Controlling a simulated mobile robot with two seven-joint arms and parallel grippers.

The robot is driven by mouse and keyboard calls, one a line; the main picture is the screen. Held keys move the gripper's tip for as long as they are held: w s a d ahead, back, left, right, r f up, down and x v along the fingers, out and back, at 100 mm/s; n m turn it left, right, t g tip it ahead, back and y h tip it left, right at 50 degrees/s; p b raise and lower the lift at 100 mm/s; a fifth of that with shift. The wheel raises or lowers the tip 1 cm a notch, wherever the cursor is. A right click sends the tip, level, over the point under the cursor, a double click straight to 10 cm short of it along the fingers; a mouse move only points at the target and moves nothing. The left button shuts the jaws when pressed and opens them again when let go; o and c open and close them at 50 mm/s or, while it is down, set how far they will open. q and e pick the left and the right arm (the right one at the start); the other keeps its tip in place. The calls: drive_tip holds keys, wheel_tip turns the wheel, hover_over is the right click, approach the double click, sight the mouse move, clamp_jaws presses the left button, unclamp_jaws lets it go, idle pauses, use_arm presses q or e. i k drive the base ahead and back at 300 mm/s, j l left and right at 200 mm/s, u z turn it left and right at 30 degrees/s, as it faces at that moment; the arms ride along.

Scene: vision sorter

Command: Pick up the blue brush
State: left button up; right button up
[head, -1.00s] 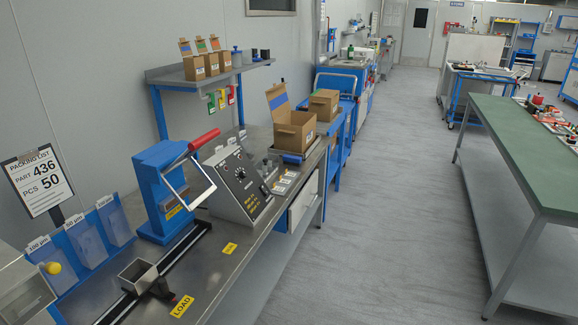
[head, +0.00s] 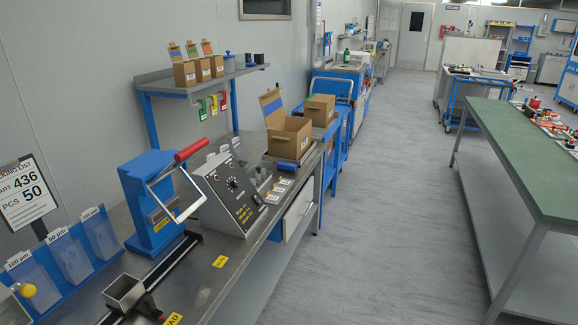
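I cannot make out a blue brush for certain in the head view. A small blue object (head: 229,63) stands on the wall shelf beside the cardboard boxes, too small to identify. Neither of my grippers is in the picture.
A steel bench (head: 225,275) on the left carries a blue lever press (head: 146,195), a sloped control box (head: 232,198) and an open cardboard box (head: 288,140). A green-topped table (head: 515,150) with small items stands on the right. The grey floor (head: 390,200) between them is clear.

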sight(287, 167)
drive_tip(key=i+l, duration=0.15)
drive_tip(key=i, duration=0.25)
drive_tip(key=i+l, duration=0.2)
drive_tip(key=i, duration=0.15)
drive_tip(key=i+l, duration=0.15)
drive_tip(key=i, duration=0.25)
